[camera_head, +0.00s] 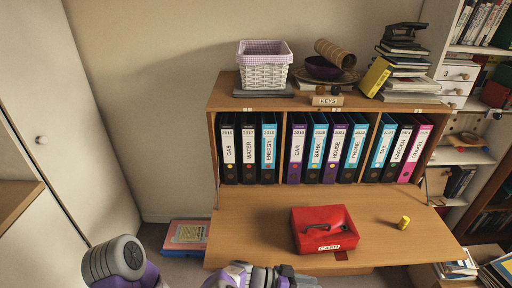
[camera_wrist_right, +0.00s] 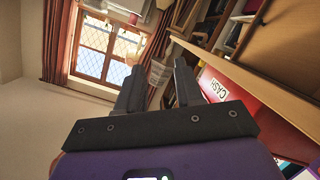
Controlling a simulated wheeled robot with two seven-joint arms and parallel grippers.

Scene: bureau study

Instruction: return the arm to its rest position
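My right gripper (camera_head: 290,271) is at the bottom edge of the head view, in front of the desk flap and close to the red cash box (camera_head: 322,228). In the right wrist view its two dark fingers (camera_wrist_right: 160,78) stand apart with nothing held between them. The cash box shows beside them on the right of that view (camera_wrist_right: 245,95), apart from the fingers as far as I can see. The box is closed, with a dark handle on its lid. My left gripper is not in view.
The wooden flap (camera_head: 250,228) is folded down and also bears a small yellow object (camera_head: 404,223). Behind stand several binders (camera_head: 310,147), with a white basket (camera_head: 264,66) above. A pink-and-blue box (camera_head: 186,236) lies on the floor left. The wall area left is clear.

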